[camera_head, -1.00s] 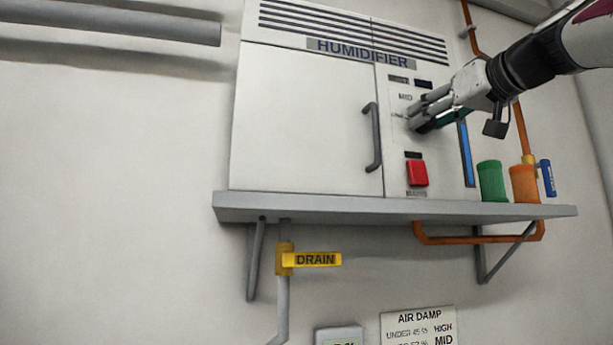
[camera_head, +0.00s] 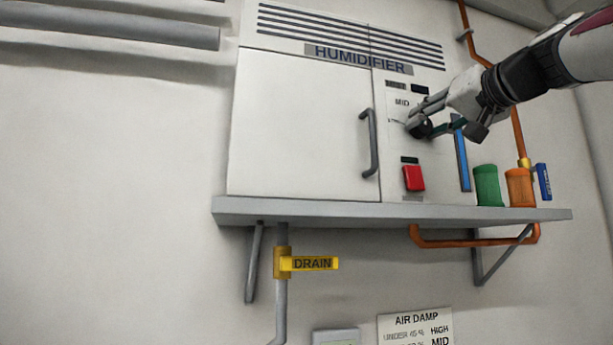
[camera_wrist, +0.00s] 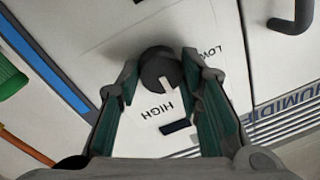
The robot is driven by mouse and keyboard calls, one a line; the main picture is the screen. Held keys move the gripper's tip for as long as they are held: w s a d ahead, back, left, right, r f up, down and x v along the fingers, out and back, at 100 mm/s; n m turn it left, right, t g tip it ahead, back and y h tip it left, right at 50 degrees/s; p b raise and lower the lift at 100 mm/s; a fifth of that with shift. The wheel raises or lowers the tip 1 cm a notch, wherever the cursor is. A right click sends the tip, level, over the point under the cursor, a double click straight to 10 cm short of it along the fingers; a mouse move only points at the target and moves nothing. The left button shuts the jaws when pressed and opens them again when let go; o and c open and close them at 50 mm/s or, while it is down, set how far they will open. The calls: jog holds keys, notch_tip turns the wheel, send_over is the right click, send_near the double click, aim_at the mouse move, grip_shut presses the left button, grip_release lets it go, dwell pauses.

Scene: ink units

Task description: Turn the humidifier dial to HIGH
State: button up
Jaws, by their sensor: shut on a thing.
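The humidifier (camera_head: 300,120) is a white cabinet on a wall shelf. Its dark round dial (camera_head: 424,131) sits on the right panel, partly covered by my gripper (camera_head: 416,124) in the head view. In the wrist view the dial (camera_wrist: 155,62) lies between the two fingertips of my gripper (camera_wrist: 158,75), which are shut on it. A pale pointer mark on the dial faces down and slightly right there, toward the right end of the HIGH label (camera_wrist: 158,111). The LOW label (camera_wrist: 205,50) shows at upper right. The MID label (camera_head: 402,102) shows in the head view.
A red button (camera_head: 413,178) is below the dial and a door handle (camera_head: 370,142) to its left. A blue strip (camera_head: 462,160), green cup (camera_head: 487,186) and orange cup (camera_head: 520,188) are at right. The shelf (camera_head: 330,212) juts out beneath.

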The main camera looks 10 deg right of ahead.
jog(key=m, duration=0.5)
jog(key=shift+p, duration=0.4)
jog(key=shift+m, duration=0.3)
jog(key=o, duration=1.2)
jog(key=s, duration=0.8)
jog(key=s+d, duration=0.1)
jog(key=s, duration=0.3)
jog(key=shift+f, duration=0.4)
jog(key=shift+w+f, duration=0.1)
